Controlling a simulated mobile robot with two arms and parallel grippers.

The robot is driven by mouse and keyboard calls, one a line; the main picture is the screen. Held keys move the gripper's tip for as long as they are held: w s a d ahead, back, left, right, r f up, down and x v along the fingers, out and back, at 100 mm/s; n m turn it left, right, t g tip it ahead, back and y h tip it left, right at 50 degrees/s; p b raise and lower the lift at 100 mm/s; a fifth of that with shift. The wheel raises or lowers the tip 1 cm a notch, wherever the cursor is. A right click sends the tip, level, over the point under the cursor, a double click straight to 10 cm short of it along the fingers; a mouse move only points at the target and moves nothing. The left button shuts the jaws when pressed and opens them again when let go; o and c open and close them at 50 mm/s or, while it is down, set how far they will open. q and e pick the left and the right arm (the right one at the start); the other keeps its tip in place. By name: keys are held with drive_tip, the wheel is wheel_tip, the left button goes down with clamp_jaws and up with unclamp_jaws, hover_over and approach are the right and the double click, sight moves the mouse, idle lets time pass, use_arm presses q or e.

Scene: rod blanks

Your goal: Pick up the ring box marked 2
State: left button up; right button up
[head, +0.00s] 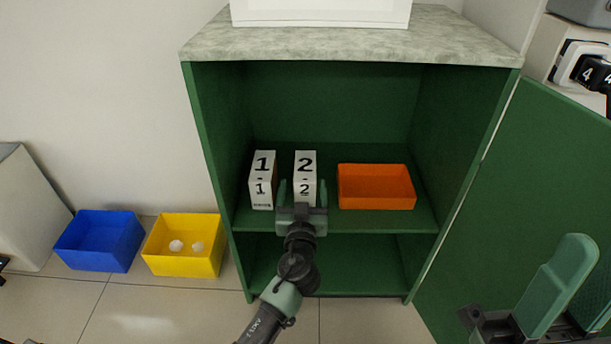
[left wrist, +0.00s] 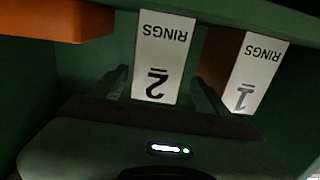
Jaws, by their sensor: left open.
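The ring box marked 2 (head: 305,164) is a white upright box on the upper shelf of the green cabinet. In the left wrist view the box (left wrist: 163,60) appears upside down, with "RINGS" and "2" on its face. My left gripper (head: 303,190) is open in front of this box. Its fingers lie to either side of the box's lower part in the picture; I cannot tell whether they touch it. My right gripper (head: 568,290) is at the lower right, far from the box; its jaw gap is not clear.
A similar white box marked 1 (head: 262,168) stands close on the left of box 2. An orange bin (head: 376,187) is on the right of the same shelf (head: 420,219). The cabinet door (head: 540,190) hangs open at right. Blue (head: 98,247) and yellow (head: 182,264) bins sit on the floor.

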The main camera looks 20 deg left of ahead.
sight(305, 172)
use_arm(q)
drive_tip(key=x, duration=0.3)
drive_tip(key=b+x, duration=0.1)
drive_tip(key=x, duration=0.2)
drive_tip(key=shift+w+d+f, duration=0.15)
drive_tip(key=shift+w+d, duration=0.05)
drive_tip(key=shift+w, duration=0.1)
drive_tip(key=c, duration=1.5)
drive_tip(key=shift+c, duration=0.7)
